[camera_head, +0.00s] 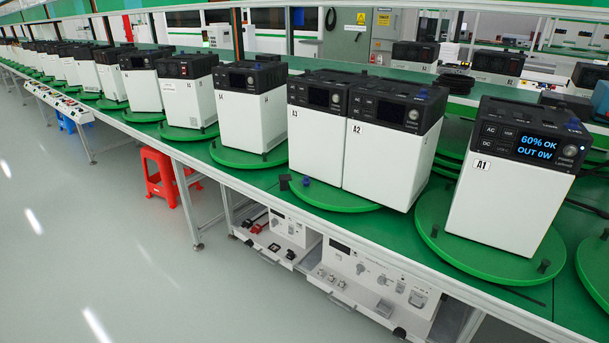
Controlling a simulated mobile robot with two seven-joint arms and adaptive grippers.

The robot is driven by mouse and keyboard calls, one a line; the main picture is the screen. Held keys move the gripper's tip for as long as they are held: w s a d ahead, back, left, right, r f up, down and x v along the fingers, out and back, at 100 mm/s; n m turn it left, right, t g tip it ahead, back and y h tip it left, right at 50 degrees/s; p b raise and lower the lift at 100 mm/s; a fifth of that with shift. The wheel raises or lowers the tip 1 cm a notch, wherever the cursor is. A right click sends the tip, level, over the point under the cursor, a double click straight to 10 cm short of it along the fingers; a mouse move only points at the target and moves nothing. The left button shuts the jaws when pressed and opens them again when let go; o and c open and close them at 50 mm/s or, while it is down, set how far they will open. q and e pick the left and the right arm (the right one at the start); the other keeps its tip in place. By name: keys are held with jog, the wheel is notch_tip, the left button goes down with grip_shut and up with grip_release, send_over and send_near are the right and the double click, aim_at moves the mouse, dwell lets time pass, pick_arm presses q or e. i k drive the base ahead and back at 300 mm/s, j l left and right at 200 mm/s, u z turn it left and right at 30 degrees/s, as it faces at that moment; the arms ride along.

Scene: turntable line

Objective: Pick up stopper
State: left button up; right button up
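Neither of my grippers is in view. Several small pieces could be the stopper, and I cannot tell which one it is. A small dark piece (284,182) is at the front left edge of the turntable under unit A3 (314,152), with a small blue piece (307,181) just right of it. Two small black pegs, one at the front (544,266) and one at the left (434,230), are on the turntable of unit A1 (507,203). Small blue pieces also show on top of unit A2 (423,93) and unit A1 (573,122).
A long line of white units with black tops stands on green turntables (430,210) along a green bench. Unit A1's screen is lit. A red stool (160,176) and a lower shelf with instruments (360,272) are below. The grey floor (110,260) in front is clear.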

aim_at(306, 181)
jog(key=i+j+z, duration=0.1)
jog(key=i+j, duration=0.15)
jog(key=i+j+z, duration=0.1)
jog(key=j, duration=0.35)
jog(key=i+j+z, duration=0.1)
jog(key=i+j, duration=0.2)
jog(key=i+j+z, duration=0.1)
jog(key=j, duration=0.4)
jog(key=i+j, duration=0.3)
jog(key=j+z, duration=0.05)
jog(key=j, duration=0.05)
